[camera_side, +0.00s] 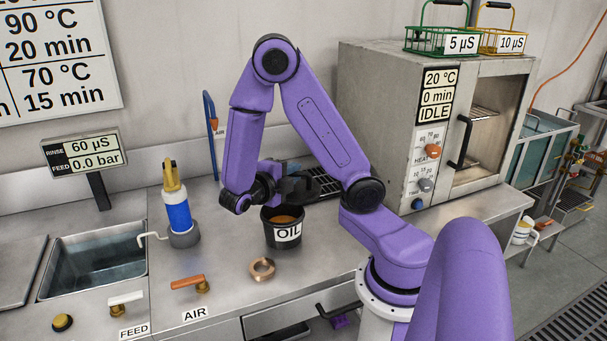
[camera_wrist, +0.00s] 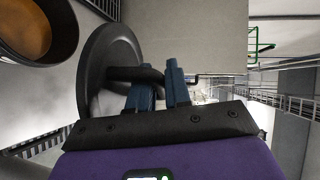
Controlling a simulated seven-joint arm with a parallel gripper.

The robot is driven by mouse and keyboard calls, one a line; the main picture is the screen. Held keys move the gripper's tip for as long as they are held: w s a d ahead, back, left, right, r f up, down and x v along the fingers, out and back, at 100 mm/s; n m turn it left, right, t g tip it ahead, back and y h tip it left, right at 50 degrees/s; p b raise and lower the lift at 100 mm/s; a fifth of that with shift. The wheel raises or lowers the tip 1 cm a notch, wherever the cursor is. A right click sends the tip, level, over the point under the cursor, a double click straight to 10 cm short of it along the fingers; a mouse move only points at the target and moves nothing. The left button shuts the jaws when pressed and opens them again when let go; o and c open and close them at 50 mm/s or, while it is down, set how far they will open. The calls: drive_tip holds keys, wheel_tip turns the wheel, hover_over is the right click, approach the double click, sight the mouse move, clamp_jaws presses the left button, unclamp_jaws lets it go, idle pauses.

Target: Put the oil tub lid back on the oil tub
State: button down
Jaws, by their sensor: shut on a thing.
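The oil tub (camera_side: 283,234) is a black pot with a white OIL label, standing upright on the steel bench. Its top is open and brown-orange oil shows inside. In the wrist view the tub (camera_wrist: 68,48) is at the upper left. The oil tub lid (camera_wrist: 97,70) is a dark round disc with a bar handle. My gripper (camera_wrist: 158,84) is shut on that handle, with its blue fingers on either side. The lid is apart from the tub in the wrist view. In the side view my gripper (camera_side: 297,184) is just above and behind the tub, and the lid is hard to make out there.
A dark slotted rack (camera_side: 325,181) lies behind the tub. A copper ring (camera_side: 262,269) lies in front of it. A blue and yellow spray bottle (camera_side: 178,212) and a sink (camera_side: 95,262) are at the left. A grey oven (camera_side: 385,110) stands at the right.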

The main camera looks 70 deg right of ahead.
drive_tip(key=w+d+f, duration=0.4)
drive_tip(key=w+d, duration=0.2)
drive_tip(key=w, duration=0.1)
wheel_tip(320, 180, down, 7)
drive_tip(key=shift+r+g, duration=0.15)
drive_tip(key=shift+g, duration=0.15)
drive_tip(key=shift+s+f, duration=0.1)
drive_tip(key=shift+f, duration=0.5)
idle(0.7)
drive_tip(key=c, duration=1)
unclamp_jaws()
drive_tip(key=shift+a, duration=0.1)
